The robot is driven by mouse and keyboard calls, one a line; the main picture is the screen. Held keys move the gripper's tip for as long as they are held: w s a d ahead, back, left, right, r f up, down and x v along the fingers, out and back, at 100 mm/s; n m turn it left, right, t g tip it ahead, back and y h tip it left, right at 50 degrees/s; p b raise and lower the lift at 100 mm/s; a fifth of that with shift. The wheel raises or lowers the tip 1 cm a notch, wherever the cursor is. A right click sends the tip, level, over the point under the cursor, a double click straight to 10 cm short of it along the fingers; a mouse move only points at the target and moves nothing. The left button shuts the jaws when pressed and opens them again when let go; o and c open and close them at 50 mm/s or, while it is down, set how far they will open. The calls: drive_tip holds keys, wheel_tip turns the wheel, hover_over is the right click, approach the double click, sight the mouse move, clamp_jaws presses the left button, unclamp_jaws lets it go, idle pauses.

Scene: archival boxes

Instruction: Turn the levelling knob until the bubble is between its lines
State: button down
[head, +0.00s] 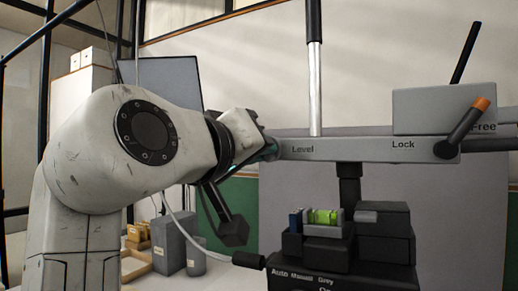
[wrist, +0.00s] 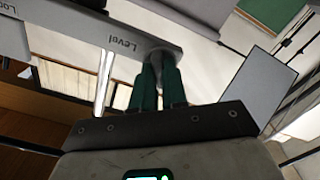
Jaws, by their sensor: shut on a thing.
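The grey bar (head: 355,150) marked "Level" runs across the head view; it also shows in the wrist view (wrist: 95,32). My gripper (head: 268,150) is at its left end. In the wrist view its green fingers (wrist: 158,78) are shut around the levelling knob (wrist: 157,60) beside the "Level" label. The knob is mostly hidden by the fingers.
An orange-tipped lever (head: 468,120) angles up between the "Lock" and "Free" labels. A silver post (head: 314,80) rises above the bar. The black box (head: 345,277) marked "Auto Manual Grey" is under the vial.

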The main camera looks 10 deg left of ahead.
drive_tip(key=shift+f+m, duration=0.15)
drive_tip(key=shift+m, duration=0.85)
drive_tip(key=c, duration=1.2)
unclamp_jaws()
drive_tip(key=shift+o, duration=0.2)
drive_tip(key=b+v, duration=0.2)
drive_tip(key=v, duration=0.8)
drive_tip(key=shift+s, duration=0.35)
drive_tip(key=shift+a, duration=0.2)
